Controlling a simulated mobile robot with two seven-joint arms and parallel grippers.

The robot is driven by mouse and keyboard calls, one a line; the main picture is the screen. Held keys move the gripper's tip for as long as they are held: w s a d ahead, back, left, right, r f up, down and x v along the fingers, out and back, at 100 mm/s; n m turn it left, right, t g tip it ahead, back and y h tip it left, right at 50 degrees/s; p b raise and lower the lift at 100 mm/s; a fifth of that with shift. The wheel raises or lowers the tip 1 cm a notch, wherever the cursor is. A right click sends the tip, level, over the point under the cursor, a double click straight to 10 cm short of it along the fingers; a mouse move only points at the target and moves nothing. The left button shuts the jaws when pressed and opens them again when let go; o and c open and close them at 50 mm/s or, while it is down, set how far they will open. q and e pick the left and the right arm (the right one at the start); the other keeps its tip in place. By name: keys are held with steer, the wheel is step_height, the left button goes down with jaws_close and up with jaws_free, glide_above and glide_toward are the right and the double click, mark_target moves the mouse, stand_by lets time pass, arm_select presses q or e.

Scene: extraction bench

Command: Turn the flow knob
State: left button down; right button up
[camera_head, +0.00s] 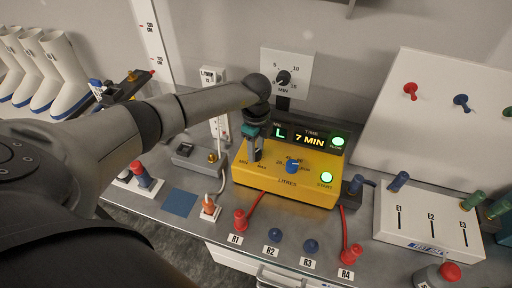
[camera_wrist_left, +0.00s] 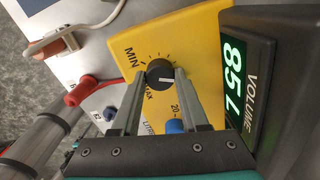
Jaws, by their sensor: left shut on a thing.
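The flow knob (camera_wrist_left: 160,73) is a small black knob with a white pointer line. It sits on the yellow panel of a control box (camera_head: 290,188), on a dial marked MIN and MAX. My left gripper (camera_wrist_left: 159,78) has one finger on each side of the knob and is shut on it. In the head view my left gripper (camera_head: 254,156) comes down onto the left part of the yellow panel and hides the knob. A blue knob (camera_head: 292,167) on the litres scale is just right of it. My right gripper is not in view.
A lit VOLUME display (camera_wrist_left: 236,85) and a 7 MIN time display (camera_head: 311,140) stand behind the panel. A green START button (camera_head: 326,177) is at right. Red plugs (camera_head: 240,220) with cables and blue plugs (camera_head: 275,236) line the bench front. A white E1–E3 box (camera_head: 420,220) stands right.

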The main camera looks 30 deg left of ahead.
arm_select(q)
steer(key=shift+r, duration=0.1)
steer(key=shift+c, duration=2.1)
jaws_free()
step_height(320, 180, up, 15)
steer(key=b, duration=0.1)
